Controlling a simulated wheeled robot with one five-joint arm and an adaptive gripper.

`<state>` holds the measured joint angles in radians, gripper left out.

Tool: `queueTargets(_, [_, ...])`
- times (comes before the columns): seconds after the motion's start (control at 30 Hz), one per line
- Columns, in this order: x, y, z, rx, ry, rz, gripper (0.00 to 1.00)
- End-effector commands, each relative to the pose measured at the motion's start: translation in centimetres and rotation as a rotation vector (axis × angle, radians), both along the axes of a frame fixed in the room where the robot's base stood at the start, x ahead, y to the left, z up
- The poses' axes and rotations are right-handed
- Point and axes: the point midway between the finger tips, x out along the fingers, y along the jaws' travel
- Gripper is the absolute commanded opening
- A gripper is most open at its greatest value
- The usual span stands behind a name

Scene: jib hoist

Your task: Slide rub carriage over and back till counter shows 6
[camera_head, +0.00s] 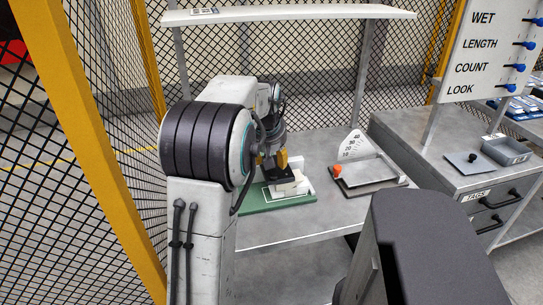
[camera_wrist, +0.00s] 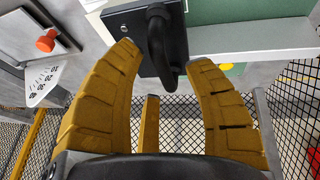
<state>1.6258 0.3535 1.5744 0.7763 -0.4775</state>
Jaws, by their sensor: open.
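The rub carriage appears to be the dark block (camera_wrist: 200,32) with a black loop handle (camera_wrist: 157,38) in the wrist view. My gripper (camera_wrist: 165,57) is open, with its yellow fingers on either side of the handle. I cannot tell whether either finger touches it. In the head view my gripper (camera_head: 275,165) is over the white part (camera_head: 291,188) of the rig on a green base (camera_head: 262,204). My arm hides much of the rig there. No counter reading can be made out in either view.
Right of the rig, a grey tray (camera_head: 370,186) with an orange knob (camera_head: 337,171) stands by a white fan-shaped scale (camera_head: 357,145). A shelf (camera_head: 290,13) hangs above. A drawer cabinet (camera_head: 480,195) stands right, beneath a sign board (camera_head: 492,50). Mesh fencing encloses the left and back.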

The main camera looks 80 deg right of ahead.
Motion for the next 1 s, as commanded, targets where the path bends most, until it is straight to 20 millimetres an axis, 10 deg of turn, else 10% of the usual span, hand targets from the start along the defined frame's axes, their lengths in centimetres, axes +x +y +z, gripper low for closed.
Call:
queueTargets(0.1, [0.00, 0.01, 0.00, 0.000, 0.000, 0.000, 0.50])
queueTargets(0.67, [0.01, 0.01, 0.02, 0.000, 0.000, 0.000, 0.00])
queueTargets(1.0, [0.01, 0.01, -0.06, 0.001, 0.000, 0.000, 0.00])
